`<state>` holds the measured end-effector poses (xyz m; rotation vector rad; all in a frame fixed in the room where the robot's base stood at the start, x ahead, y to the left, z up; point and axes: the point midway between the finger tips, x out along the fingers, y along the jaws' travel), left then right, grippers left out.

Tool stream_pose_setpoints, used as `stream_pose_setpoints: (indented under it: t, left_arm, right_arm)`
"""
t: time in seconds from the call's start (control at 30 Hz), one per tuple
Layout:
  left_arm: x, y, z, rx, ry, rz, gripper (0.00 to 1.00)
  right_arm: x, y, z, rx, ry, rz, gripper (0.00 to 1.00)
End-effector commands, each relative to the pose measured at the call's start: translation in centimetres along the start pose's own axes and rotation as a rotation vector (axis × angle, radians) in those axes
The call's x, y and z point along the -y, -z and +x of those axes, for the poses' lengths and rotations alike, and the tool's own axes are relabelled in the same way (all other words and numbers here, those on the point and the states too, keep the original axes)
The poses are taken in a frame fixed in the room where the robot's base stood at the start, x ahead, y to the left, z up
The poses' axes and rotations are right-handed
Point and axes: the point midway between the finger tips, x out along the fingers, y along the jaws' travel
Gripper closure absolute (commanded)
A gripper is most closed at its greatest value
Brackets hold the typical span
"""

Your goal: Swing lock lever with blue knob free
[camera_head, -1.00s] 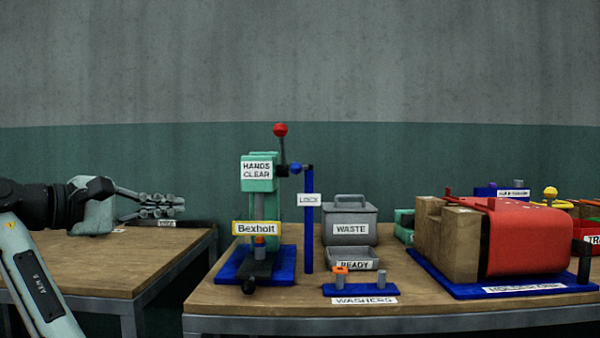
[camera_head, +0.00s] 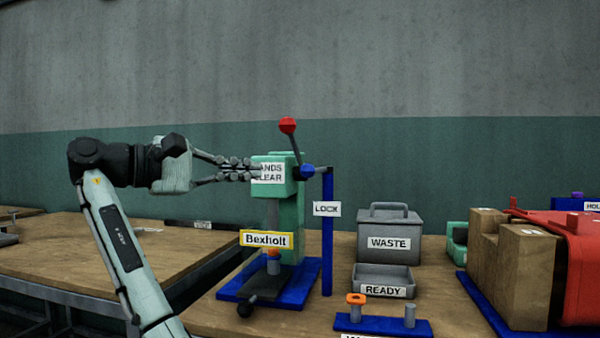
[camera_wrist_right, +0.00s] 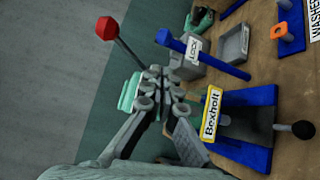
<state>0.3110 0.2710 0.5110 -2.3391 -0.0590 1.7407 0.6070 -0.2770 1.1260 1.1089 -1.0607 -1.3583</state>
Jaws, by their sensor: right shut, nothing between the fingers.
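The blue knob (camera_head: 307,170) sits on the short lock lever (camera_head: 321,169) at the top of the blue post (camera_head: 327,240), which bears the LOCK sign. The lever reaches left from the post to the press (camera_head: 291,215), near the foot of the red-knobbed handle. My right gripper (camera_head: 254,170) is shut and empty. It overlaps the left edge of the HANDS CLEAR sign, left of the blue knob; contact cannot be told. In the right wrist view, my shut fingers (camera_wrist_right: 158,84) lie below the blue knob (camera_wrist_right: 163,37). My left gripper is out of view.
The handle's red knob (camera_head: 288,125) stands above the press. A grey WASTE bin (camera_head: 388,226) and READY tray (camera_head: 384,279) stand right of the post. An orange washer (camera_head: 356,299) sits on a peg in front.

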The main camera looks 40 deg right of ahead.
Motion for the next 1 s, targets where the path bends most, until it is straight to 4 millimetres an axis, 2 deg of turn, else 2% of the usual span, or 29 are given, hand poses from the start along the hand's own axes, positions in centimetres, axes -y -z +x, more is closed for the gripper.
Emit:
stream_pose_setpoints:
  t: [0.17,0.4,0.6,0.77,1.0]
  left_arm:
    - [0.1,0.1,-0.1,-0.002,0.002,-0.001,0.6]
    - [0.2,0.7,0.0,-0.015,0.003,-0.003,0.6]
    - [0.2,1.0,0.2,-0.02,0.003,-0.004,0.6]
    - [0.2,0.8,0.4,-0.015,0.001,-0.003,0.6]
    - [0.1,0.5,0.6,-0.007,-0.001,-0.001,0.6]
  right_arm:
    - [0.0,0.0,1.9,0.002,0.0,0.001,1.0]
    - [0.0,-0.1,6.3,0.003,0.0,0.001,1.0]
    - [0.0,0.0,9.0,0.002,0.0,0.0,1.0]
    - [0.0,0.0,9.9,0.0,0.0,0.0,1.0]
    - [0.0,0.0,9.9,-0.001,0.0,0.0,1.0]
